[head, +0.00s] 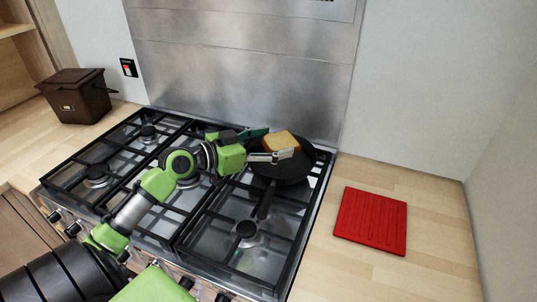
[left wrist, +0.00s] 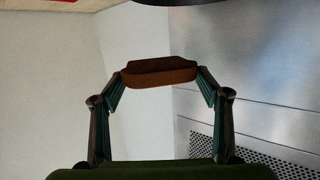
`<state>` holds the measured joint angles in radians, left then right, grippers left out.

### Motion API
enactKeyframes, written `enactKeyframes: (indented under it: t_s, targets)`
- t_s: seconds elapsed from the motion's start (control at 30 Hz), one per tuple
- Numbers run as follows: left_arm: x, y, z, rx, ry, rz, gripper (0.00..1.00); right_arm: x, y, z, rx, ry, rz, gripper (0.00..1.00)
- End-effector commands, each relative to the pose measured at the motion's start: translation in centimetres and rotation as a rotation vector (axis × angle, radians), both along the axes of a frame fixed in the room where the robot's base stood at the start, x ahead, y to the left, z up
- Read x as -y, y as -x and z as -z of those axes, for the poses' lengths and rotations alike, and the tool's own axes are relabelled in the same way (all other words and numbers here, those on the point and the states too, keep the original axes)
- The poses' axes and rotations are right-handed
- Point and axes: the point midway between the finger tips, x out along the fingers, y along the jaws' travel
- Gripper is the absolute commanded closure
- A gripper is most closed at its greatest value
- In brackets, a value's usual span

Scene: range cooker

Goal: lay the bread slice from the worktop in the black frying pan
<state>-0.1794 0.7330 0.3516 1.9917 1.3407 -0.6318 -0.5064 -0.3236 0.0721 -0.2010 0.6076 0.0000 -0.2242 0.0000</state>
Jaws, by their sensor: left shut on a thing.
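The bread slice (head: 281,142) has a pale face and a brown crust. My left gripper (head: 284,154) is shut on it and holds it over the black frying pan (head: 297,169). In the left wrist view the bread slice (left wrist: 158,72) sits between the two fingertips of my left gripper (left wrist: 160,78). The pan stands on the back right of the hob, its handle pointing toward the front. I cannot tell whether the bread touches the pan. My right gripper is not in view.
The hob (head: 180,215) has black grates and knobs along its front. A red ridged mat (head: 371,220) lies on the right worktop (head: 430,235), which is otherwise clear. A dark brown bin (head: 76,96) stands on the left worktop. A steel splashback (head: 250,65) rises behind the pan.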

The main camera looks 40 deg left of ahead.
Motion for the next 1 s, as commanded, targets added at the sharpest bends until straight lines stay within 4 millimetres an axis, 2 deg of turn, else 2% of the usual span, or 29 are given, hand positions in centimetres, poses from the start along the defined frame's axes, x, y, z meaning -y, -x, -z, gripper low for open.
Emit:
enactKeyframes:
  t_s: [0.03, 0.1, 0.2, 0.3, 0.43, 0.7, 1.0]
  targets:
    - [-0.8, -0.4, 1.2, -0.005, 0.007, -0.004, 0.49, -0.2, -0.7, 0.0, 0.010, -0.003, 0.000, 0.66]
    - [-1.5, -1.0, 2.3, -0.003, 0.007, -0.004, 0.49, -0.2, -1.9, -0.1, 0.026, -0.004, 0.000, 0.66]
    - [-2.3, -1.5, 3.5, -0.003, 0.005, -0.002, 0.49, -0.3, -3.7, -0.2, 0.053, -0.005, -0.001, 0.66]
    - [-2.7, -1.7, 4.0, -0.002, 0.001, 0.000, 0.49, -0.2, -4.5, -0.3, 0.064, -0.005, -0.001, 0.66]
    - [-3.3, -2.1, 4.9, -0.002, 0.005, -0.001, 0.49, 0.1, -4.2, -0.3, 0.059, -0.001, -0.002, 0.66]
    - [-3.2, -2.0, 7.7, -0.002, 0.003, 0.000, 0.49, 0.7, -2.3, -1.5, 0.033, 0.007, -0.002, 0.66]
    - [-3.2, -2.0, 8.0, -0.001, 0.000, 0.001, 0.49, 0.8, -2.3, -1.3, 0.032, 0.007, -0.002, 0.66]
